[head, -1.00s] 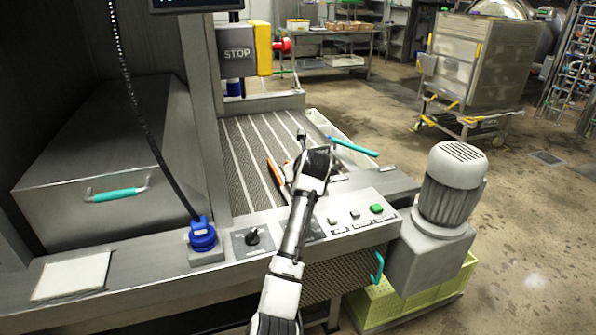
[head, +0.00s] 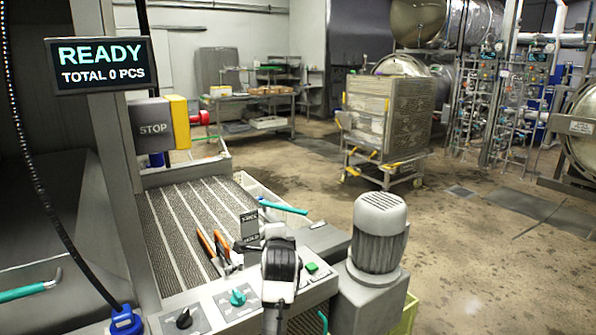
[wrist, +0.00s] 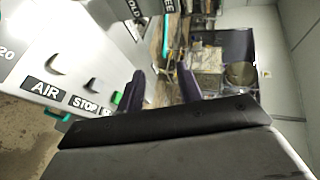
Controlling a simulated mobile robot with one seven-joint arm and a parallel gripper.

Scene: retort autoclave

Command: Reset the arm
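My arm reaches up from the bottom of the head view, with its dark wrist end (head: 281,262) over the right part of the control panel (head: 215,312). My fingers are hidden there behind the wrist. In the wrist view my gripper (wrist: 161,84) shows two dark fingers standing apart, with nothing seen between them. Panel buttons labelled AIR and STOP lie left of the fingers in that view.
A grey motor (head: 380,232) stands close right of my arm. Orange-handled pliers (head: 220,250) lie on the conveyor belt (head: 180,225). A yellow-and-grey STOP box (head: 158,125) and a READY display (head: 100,65) stand left. Open floor lies to the right.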

